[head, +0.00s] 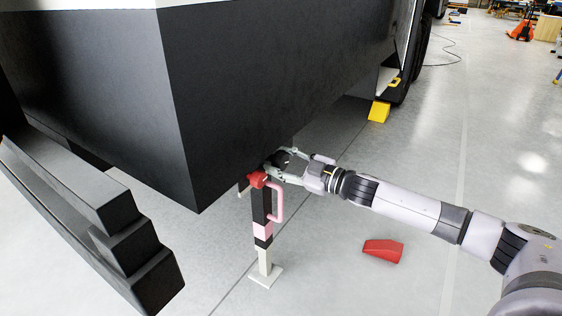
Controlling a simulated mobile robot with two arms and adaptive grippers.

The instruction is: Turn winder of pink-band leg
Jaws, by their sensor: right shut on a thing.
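The pink-band leg (262,231) stands upright under the near corner of the dark caravan chassis, its light foot plate (266,276) on the floor. It is black with a pink band and has a pink handle (279,203) on its right side. A red winder part (257,179) shows at its top. My right gripper (272,171) reaches in from the right and is shut at the red winder at the top of the leg. The fingers partly hide what they hold. My left gripper is not in view.
The dark chassis body (183,90) overhangs the leg. Black steps (110,225) stand at the left. A red wedge (382,250) lies on the floor below my right arm. A yellow chock (378,111) sits by the wheel behind.

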